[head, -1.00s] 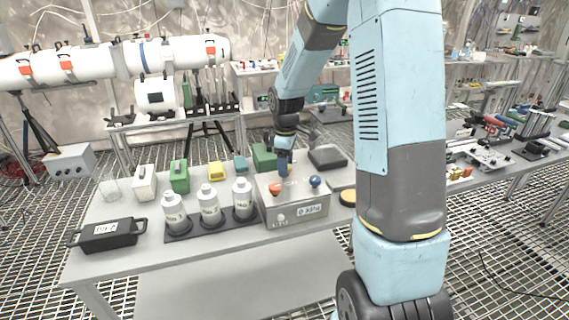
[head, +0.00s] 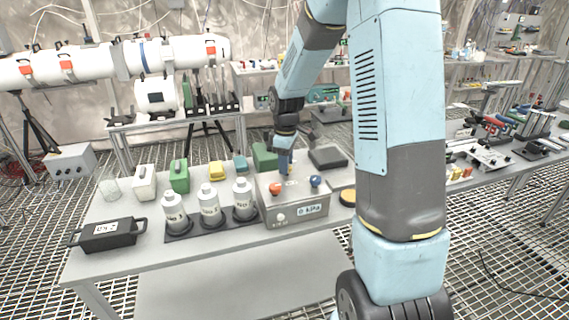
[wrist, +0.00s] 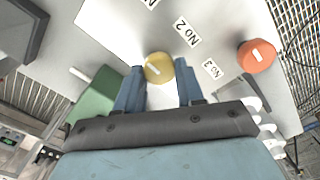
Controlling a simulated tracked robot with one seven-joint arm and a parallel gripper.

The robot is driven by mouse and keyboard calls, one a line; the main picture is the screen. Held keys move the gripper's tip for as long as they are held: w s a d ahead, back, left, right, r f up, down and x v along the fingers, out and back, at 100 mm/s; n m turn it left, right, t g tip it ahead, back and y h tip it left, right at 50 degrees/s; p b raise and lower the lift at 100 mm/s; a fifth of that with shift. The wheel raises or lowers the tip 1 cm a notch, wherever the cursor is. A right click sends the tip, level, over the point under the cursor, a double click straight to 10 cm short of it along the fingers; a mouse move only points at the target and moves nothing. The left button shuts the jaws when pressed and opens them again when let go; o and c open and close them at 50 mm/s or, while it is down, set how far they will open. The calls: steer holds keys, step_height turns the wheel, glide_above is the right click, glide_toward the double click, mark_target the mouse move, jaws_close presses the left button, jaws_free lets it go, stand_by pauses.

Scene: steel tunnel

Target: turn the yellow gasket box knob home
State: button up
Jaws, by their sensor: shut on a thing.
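The gasket box (head: 297,214) is a grey metal box on the near table, with a display reading in kPa on its front. An orange knob (head: 275,188) and a blue knob (head: 315,181) stand on its top. In the wrist view the yellow knob (wrist: 158,66) is round with a white line on it, between my blue fingers. My gripper (wrist: 159,70) is shut on it from above. In the head view my gripper (head: 286,168) points down at the back of the box top and largely hides the yellow knob. The orange knob also shows in the wrist view (wrist: 257,56), beside labels No 2 and No 3.
Several white bottles (head: 209,206) on a dark tray stand left of the box. A green block (head: 264,156) is close behind it, and a dark pad (head: 327,157) lies behind right. A black case (head: 108,235) lies at the table's front left.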

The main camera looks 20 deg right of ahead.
steer(key=m, duration=0.6)
steer(key=shift+w+m, duration=0.1)
steer(key=shift+m, duration=0.2)
steer(key=m, duration=0.3)
steer(key=shift+d+m, duration=0.1)
steer(key=shift+m, duration=0.3)
steer(key=m, duration=0.3)
steer(key=shift+m, duration=0.3)
steer(key=m, duration=0.6)
steer(key=shift+d, duration=0.1)
steer(key=m, duration=0.7)
steer(key=o, duration=1)
steer(key=shift+o, duration=0.2)
